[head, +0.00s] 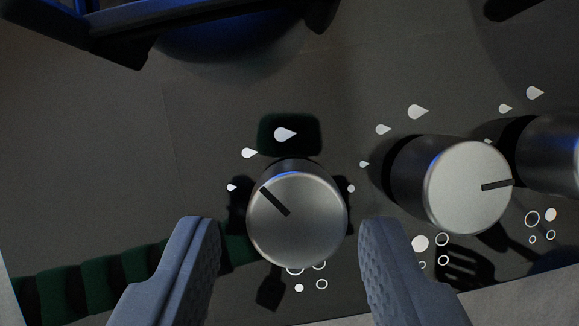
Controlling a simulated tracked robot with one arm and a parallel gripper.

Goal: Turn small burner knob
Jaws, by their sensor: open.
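A round silver knob (298,222) with a dark pointer line stands on the dark cooktop panel, in the middle of the head view. Its line points to the upper left. White flame marks lie around its upper side, and small circle marks lie below it, partly hidden by the knob. My gripper (288,240) is open, with one grey finger to the left of this knob and one to the right. Gaps show between the knob and both fingers. I cannot tell from the circle marks alone which burner this knob serves.
A second silver knob (467,187) stands to the right, its line pointing right. A third knob (553,155) is cut off at the right edge. Black grate parts (120,35) and a blue-lit burner (230,35) are at the top. Bare panel (90,180) lies to the left.

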